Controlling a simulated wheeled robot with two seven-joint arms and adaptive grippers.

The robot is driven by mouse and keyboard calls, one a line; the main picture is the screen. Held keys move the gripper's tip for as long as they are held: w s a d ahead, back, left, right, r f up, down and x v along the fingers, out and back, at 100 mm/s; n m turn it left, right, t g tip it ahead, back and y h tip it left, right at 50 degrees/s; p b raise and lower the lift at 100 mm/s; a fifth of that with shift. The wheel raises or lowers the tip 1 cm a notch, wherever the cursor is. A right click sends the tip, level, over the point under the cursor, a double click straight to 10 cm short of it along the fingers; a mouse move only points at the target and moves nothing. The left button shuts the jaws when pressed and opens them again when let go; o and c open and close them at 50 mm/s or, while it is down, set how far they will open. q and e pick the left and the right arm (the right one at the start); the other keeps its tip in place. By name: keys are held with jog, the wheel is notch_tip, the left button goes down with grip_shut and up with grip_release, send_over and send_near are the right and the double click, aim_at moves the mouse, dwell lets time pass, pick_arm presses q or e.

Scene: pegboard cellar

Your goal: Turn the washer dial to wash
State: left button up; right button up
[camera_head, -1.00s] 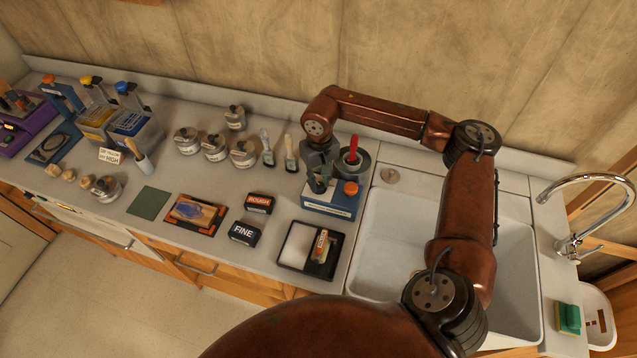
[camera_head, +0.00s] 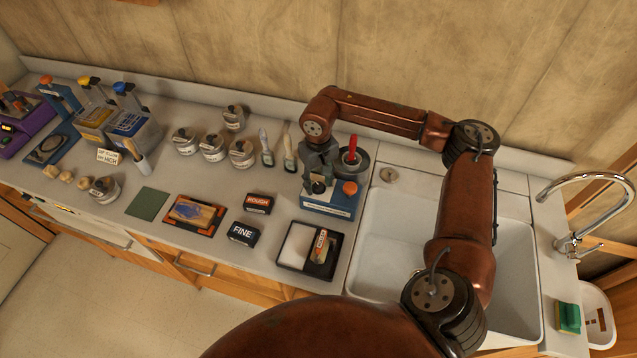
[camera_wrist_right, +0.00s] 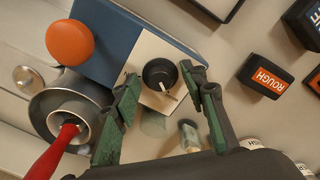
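The washer (camera_head: 328,208) is a blue box with a pale panel at the right end of the counter, beside the sink. In the right wrist view the washer (camera_wrist_right: 113,38) shows its black round dial (camera_wrist_right: 158,71) with a white pointer mark. An orange knob (camera_wrist_right: 70,42) is on its blue part. My right gripper (camera_head: 319,182) is over the washer. In the wrist view its two green-padded fingers (camera_wrist_right: 160,77) stand open on either side of the dial, with gaps visible. Panel lettering is too small or covered to read. My left gripper is out of view.
A grey bowl with a red-handled tool (camera_wrist_right: 57,150) stands right behind the washer. A black tray (camera_head: 288,262), black ROUGH (camera_head: 258,204) and FINE (camera_head: 243,234) blocks, and several metal tins lie to the left. The sink (camera_head: 390,250) is at right.

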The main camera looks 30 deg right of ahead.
aim_at(319, 185)
notch_tip(319, 185, up, 12)
dwell(0.6)
dwell(0.4)
